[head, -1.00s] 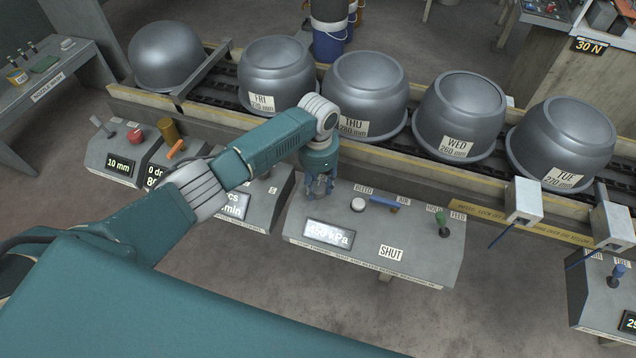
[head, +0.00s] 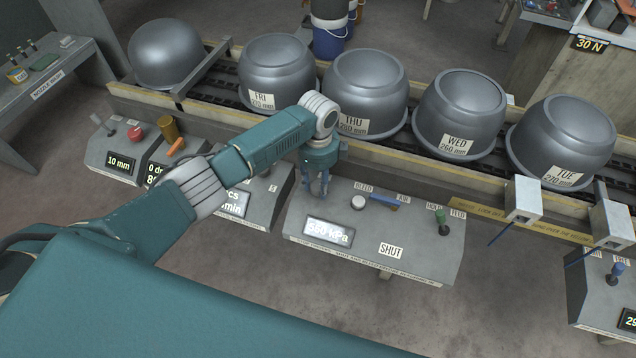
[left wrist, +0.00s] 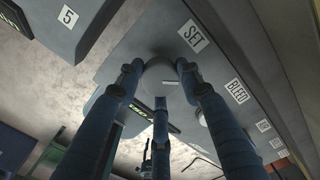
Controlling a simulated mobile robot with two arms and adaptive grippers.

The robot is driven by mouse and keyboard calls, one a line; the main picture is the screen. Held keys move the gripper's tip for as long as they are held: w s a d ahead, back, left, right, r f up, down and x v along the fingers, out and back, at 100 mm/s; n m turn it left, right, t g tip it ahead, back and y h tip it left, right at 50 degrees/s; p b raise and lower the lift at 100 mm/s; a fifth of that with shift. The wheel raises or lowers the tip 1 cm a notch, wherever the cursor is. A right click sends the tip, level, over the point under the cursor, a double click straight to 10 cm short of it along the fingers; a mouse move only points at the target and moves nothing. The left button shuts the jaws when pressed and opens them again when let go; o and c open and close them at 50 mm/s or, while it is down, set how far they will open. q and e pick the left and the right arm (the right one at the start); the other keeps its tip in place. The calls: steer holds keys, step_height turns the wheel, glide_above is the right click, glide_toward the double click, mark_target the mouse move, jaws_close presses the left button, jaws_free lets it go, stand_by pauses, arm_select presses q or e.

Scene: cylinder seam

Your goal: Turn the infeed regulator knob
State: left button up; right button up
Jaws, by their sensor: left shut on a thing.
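My left gripper (head: 319,188) reaches down to the left end of the regulator console (head: 440,268). In the left wrist view its three fingers (left wrist: 160,80) are shut around a round grey knob (left wrist: 158,74) beside a SET label (left wrist: 193,36). The fingers hide the knob in the head view. The display (head: 327,233) on the console's front shows a kPa figure in the 500s; its digits are a little blurred. My right gripper is not in view.
A white button (head: 358,202) by BLEED, a blue lever (head: 384,201) by AIR and a green-knobbed lever (head: 443,222) share the console top. Large grey domes (head: 366,88) stand on the conveyor behind. Another console (head: 262,205) is close on the left.

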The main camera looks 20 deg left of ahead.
mark_target(319, 185)
arm_select(q)
steer(key=m, duration=0.4)
steer(key=shift+w+m+b, duration=0.1)
steer(key=shift+m+b, duration=0.2)
steer(key=shift+b, duration=0.05)
steer(key=m+b, duration=0.1)
steer(key=m, duration=0.3)
steer(key=shift+r+m, duration=0.1)
steer(key=shift+m, duration=0.3)
steer(key=o, duration=1.1)
steer(key=shift+o, duration=0.2)
step_height(319, 185, up, 12)
